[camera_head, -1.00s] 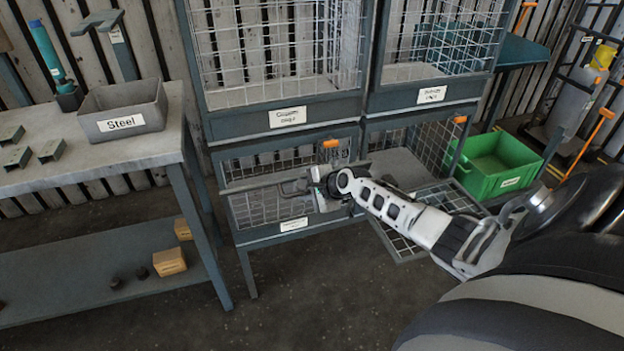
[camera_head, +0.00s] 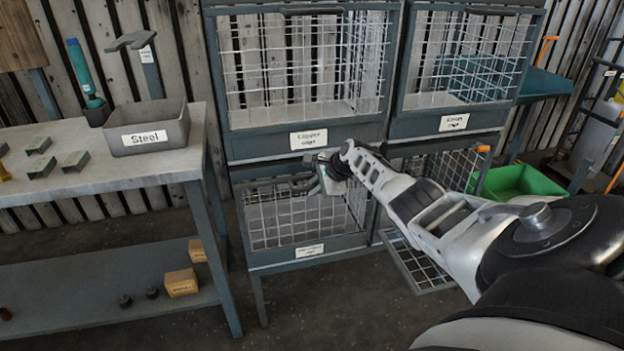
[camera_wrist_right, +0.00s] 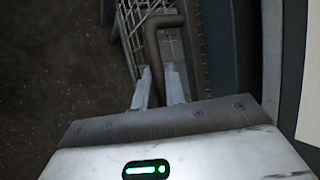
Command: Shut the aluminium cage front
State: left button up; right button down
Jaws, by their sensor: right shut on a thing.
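The aluminium cage appears to be the lower left one of the rack; its label (camera_head: 309,250) is too small to read surely. Its mesh front (camera_head: 290,222) stands close to upright in the frame, with the top edge near the opening's top; I cannot tell if a gap is left. My right gripper (camera_head: 326,176) is at the front's top edge. In the right wrist view its fingers (camera_wrist_right: 162,88) are shut on the front's brown bent handle (camera_wrist_right: 157,38), with mesh beside it. My gripper hides part of the top edge. My left gripper is not in view.
The upper cages (camera_head: 310,139) are above the gripper. The lower right cage's mesh front (camera_head: 416,264) hangs open, under my right arm. A workbench (camera_head: 100,178) with a Steel bin (camera_head: 150,130) stands left. A green crate (camera_head: 518,182) is at right. The floor in front is clear.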

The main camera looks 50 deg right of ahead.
jog(key=shift+w+d+r, duration=0.1)
jog(key=shift+w+r, duration=0.1)
jog(key=shift+r, duration=0.05)
jog(key=c, duration=1.5)
grip_release()
jog(key=shift+w, duration=0.1)
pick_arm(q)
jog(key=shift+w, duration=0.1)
pick_arm(e)
jog(key=shift+o, duration=0.2)
jog(key=shift+s+r+p, duration=0.15)
jog(key=shift+s+p, duration=0.05)
jog(key=shift+p, duration=0.1)
pick_arm(q)
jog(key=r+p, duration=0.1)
jog(key=p, duration=0.1)
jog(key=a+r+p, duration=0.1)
jog(key=p, duration=0.2)
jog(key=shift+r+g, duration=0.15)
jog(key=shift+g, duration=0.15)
pick_arm(e)
jog(key=a+v, duration=0.1)
jog(key=v, duration=1.4)
jog(key=shift+s+d, duration=0.25)
jog(key=shift+d, duration=0.2)
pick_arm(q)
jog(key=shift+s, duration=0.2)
pick_arm(e)
jog(key=shift+r, duration=0.1)
